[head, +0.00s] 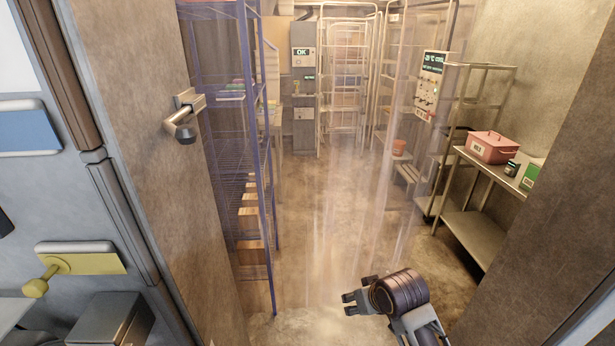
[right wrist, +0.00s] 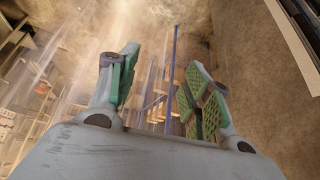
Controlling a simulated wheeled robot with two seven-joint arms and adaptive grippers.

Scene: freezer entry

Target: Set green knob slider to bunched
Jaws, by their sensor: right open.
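No slider with a clearly green knob can be picked out. My right gripper (head: 350,304) is at the bottom centre of the head view, open and empty, low in the doorway and far right of the knob. In the right wrist view its two green-padded fingers (right wrist: 162,78) are apart with nothing between them. My left gripper is out of view.
A door with a metal handle (head: 184,115) stands at the left, beside a blue wire rack (head: 228,130). On the right, a metal shelf (head: 470,170) holds a pink box (head: 492,147). A control panel (head: 430,85) hangs behind the strips. The middle floor is clear.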

